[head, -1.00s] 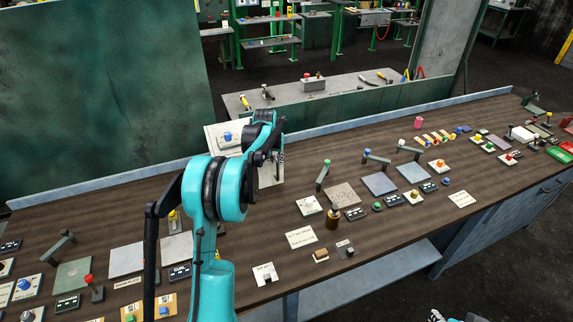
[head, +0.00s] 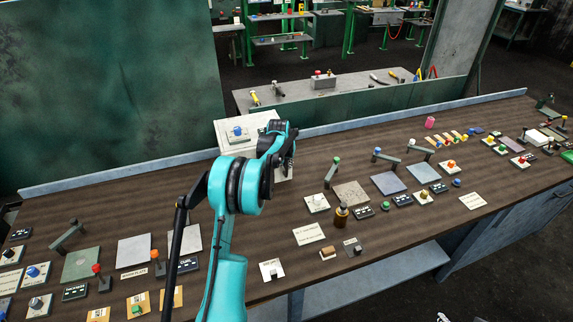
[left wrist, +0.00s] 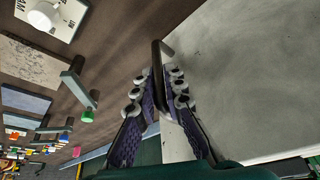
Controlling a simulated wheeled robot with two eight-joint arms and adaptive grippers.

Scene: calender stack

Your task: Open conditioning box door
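In the left wrist view a large pale grey panel (left wrist: 245,75), seemingly the box door, fills the right side. A dark bar handle (left wrist: 156,52) stands at the panel's left edge. My left gripper (left wrist: 158,84) has its fingers on both sides of the handle, seemingly closed on it. My right gripper is not in view.
The brown bench (head: 330,285) holds several plates, knobs, levers and labels. A lever with a green tip (head: 333,170) and a grey plate (head: 351,193) lie right of the box. A blue-grey rail (head: 120,175) runs along the back edge.

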